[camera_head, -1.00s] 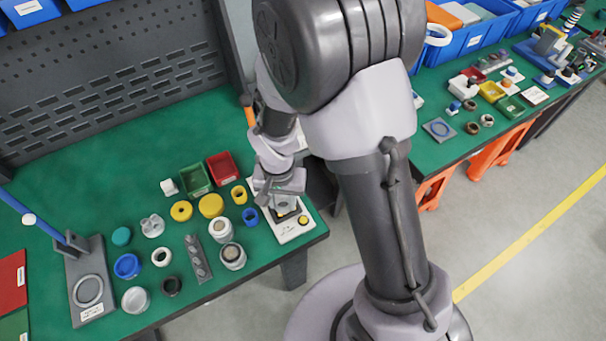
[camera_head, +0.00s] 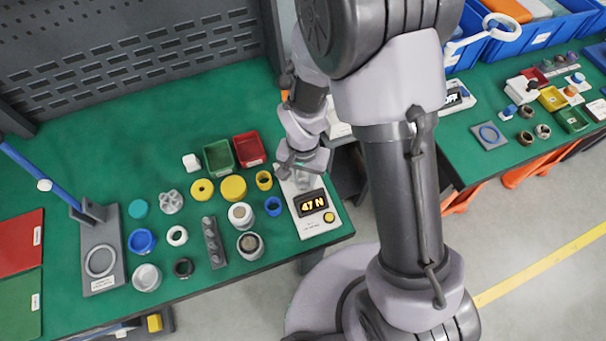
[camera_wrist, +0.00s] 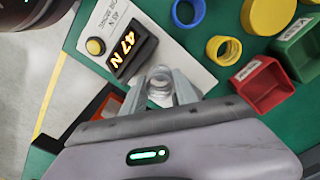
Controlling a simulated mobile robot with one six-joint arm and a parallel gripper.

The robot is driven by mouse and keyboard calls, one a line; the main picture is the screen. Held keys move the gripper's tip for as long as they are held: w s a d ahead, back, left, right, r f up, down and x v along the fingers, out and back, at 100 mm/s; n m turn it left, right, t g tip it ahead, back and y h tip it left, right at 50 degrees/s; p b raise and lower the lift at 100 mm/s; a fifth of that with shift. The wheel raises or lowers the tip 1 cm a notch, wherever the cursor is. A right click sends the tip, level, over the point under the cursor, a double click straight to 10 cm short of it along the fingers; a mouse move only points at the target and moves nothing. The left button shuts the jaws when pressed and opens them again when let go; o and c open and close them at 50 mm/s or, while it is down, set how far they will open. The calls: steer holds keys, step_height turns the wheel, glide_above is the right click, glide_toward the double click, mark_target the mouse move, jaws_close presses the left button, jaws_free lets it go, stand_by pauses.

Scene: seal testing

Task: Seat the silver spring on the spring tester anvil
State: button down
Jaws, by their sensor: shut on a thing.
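The spring tester (camera_head: 303,226) is a white slab near the right front edge of the green bench. Its lit display (camera_head: 312,202) reads 47 N, and a yellow button sits below it. In the wrist view the tester (camera_wrist: 152,32) lies at the top, its display (camera_wrist: 132,52) also reading 47 N. My gripper (camera_wrist: 161,92) is shut on the silver spring (camera_wrist: 160,82), which stands between the fingertips at the tester's end behind the display. The spring's lower end and its contact with the anvil are hidden.
Left of the tester are a blue ring (camera_head: 273,206), a yellow ring (camera_head: 264,180) and a yellow disc (camera_head: 233,188). A red bin (camera_head: 249,150) and a green bin (camera_head: 218,158) stand behind. Several rings and cylinders fill the bench further left.

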steer(key=shift+f+b, duration=0.45)
stand_by(0.3)
steer(key=c, duration=0.9)
jaws_free()
steer(key=shift+r, duration=0.1)
steer(key=shift+r+p, duration=1.9)
steer(key=shift+r, duration=0.65)
